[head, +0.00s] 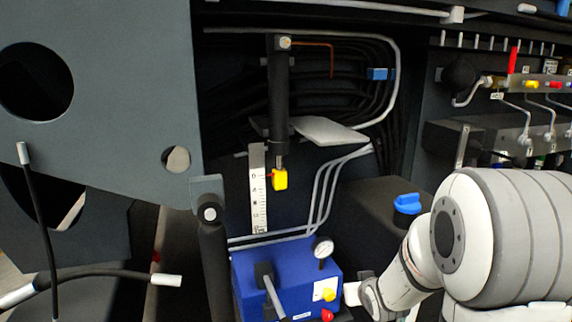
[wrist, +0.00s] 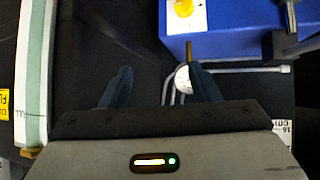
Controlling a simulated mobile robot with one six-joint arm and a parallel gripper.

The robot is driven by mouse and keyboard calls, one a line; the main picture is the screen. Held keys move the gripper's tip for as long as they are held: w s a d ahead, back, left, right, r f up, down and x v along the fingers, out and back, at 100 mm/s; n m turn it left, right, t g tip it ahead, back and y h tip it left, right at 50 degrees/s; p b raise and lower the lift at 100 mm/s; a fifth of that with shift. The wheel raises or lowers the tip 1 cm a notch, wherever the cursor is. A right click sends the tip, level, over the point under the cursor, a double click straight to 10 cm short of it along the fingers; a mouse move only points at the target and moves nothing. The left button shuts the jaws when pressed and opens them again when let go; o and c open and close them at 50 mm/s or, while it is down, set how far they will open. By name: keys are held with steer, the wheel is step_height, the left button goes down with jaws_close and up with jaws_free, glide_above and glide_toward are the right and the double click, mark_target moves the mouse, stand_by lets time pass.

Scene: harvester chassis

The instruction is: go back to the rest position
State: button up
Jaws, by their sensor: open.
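My gripper (wrist: 160,82) shows in the wrist view with its two dark fingers spread wide apart and nothing held between them. A small round white part (wrist: 183,79) lies beyond, beside the right finger; I cannot tell if they touch. In the head view my white arm comes in from the lower right, its end beside the blue box (head: 252,280). The fingers cannot be made out there. The blue box also shows at the upper right of the wrist view (wrist: 225,22).
The blue box bears a pressure gauge (head: 322,247), a yellow knob (head: 328,294), a red knob (head: 327,315) and a grey lever (head: 274,298). A blue cap (head: 407,203) stands behind my arm. Grey pipes (head: 320,195) and a black cylinder (head: 278,95) are behind the box.

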steer(key=s+a+r+g+p, duration=0.2)
steer(key=s+r+g+p, duration=0.2)
steer(key=s+r+p, duration=0.3)
steer(key=s+a+r+m+g+p, duration=0.1)
steer(key=s+r+g+p, duration=0.2)
steer(key=s+r, duration=1.5)
steer(key=p, duration=0.4)
steer(key=shift+s+a+r+g, duration=0.2)
steer(key=shift+s+a+g, duration=0.05)
steer(key=shift+a+g, duration=0.15)
